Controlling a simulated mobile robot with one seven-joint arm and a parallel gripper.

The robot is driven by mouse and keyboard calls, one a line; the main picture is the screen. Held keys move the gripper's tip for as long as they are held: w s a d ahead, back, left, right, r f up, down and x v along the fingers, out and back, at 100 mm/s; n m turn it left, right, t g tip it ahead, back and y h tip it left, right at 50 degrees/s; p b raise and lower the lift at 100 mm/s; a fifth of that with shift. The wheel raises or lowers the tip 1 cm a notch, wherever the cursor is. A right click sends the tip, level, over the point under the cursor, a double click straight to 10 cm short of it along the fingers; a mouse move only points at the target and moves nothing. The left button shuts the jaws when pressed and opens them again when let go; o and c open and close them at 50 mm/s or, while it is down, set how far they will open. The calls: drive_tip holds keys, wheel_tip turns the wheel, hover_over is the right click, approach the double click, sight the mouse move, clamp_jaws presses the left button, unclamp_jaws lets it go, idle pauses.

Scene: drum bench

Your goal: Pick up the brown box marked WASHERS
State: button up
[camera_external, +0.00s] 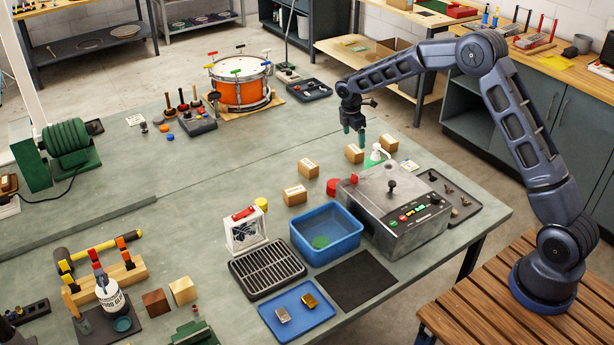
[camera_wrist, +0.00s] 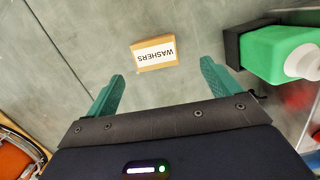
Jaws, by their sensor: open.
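The small brown box marked WASHERS (camera_wrist: 155,53) shows in the wrist view with its white label upside down. It sits on the bench just past and between my fingertips. In the external view it appears to be the brown box (camera_external: 354,154) right below my gripper, though the label cannot be read there. My gripper (camera_external: 354,143) points down with its green fingers apart and nothing between them. It also shows in the wrist view (camera_wrist: 160,85), one finger on each side. The fingers look clear of the box.
Similar brown boxes stand nearby, one right (camera_external: 388,143) and others left (camera_external: 309,165) (camera_external: 294,194). A grey control box (camera_external: 395,215) stands in front. The bench towards the drum (camera_external: 240,90) is mostly clear.

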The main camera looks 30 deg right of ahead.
sight(355, 149)
drive_tip(key=f, duration=0.3)
drive_tip(key=shift+d, duration=0.25)
drive_tip(key=shift+w+d+f, duration=0.1)
drive_tip(key=shift+d+f, duration=0.1)
drive_tip(key=shift+f, duration=0.65)
drive_tip(key=shift+w+d+f, duration=0.1)
drive_tip(key=shift+d+f, duration=0.05)
drive_tip(key=shift+f, duration=0.65)
drive_tip(key=shift+w+d+f, duration=0.1)
drive_tip(key=shift+d+f, duration=0.1)
drive_tip(key=shift+f, duration=0.65)
drive_tip(key=shift+c, duration=0.4)
drive_tip(key=c, duration=1)
